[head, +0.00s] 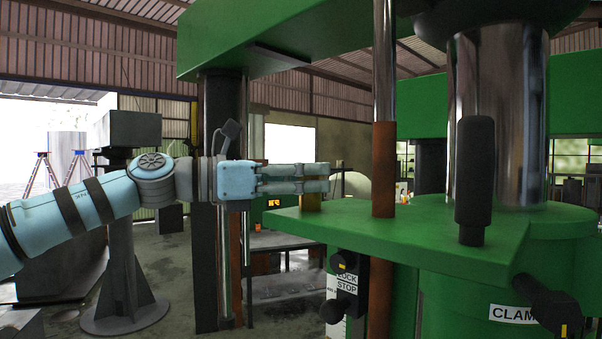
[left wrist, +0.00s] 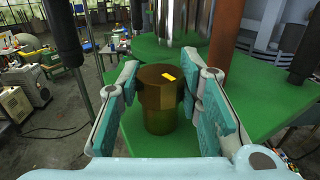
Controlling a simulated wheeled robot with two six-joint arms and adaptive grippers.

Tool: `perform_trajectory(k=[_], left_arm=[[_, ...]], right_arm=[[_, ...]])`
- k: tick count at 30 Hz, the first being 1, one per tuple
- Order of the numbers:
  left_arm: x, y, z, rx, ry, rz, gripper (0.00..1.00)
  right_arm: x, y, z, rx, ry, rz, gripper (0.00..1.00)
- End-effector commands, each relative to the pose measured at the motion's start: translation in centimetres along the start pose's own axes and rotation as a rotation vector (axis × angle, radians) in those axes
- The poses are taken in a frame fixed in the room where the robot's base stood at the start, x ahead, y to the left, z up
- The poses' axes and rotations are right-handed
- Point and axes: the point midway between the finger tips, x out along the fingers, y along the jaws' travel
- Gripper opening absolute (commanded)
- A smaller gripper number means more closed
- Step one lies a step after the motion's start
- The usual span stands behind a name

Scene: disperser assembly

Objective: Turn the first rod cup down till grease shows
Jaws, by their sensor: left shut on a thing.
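The first rod cup is a brown-brass cup with a wider top and a yellow mark, upright on the green plate; it stands in the middle of the left wrist view (left wrist: 160,118). In the head view only a small part of the cup (head: 312,204) shows below the fingers. My left gripper (head: 318,178) reaches in level from the left, over the edge of the green plate (head: 400,225). In the left wrist view its teal-padded fingers (left wrist: 168,82) lie on both sides of the cup, and it is shut on it. My right gripper is in neither view.
A rust-brown and chrome rod (head: 383,170) rises through the plate beside the cup. A black upright handle (head: 474,180) and a thick chrome column (head: 497,110) stand farther right. A dark post (head: 222,270) stands behind my left wrist. Black knobs (head: 335,308) hang below the plate.

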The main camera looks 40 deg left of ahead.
Motion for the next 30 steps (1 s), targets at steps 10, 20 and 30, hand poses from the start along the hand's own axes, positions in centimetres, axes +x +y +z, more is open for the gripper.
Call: perform_trajectory(k=[10,20,30], left_arm=[[0.0,0.0,0.2,-0.004,0.002,-0.053,0.05],[0.1,0.2,0.1,-0.006,0.009,-0.244,0.05],[0.1,0.3,-0.2,-0.001,0.006,-0.5,0.05]], right_arm=[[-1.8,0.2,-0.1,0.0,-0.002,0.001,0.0],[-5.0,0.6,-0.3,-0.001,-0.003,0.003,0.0],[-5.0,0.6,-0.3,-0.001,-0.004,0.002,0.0]])
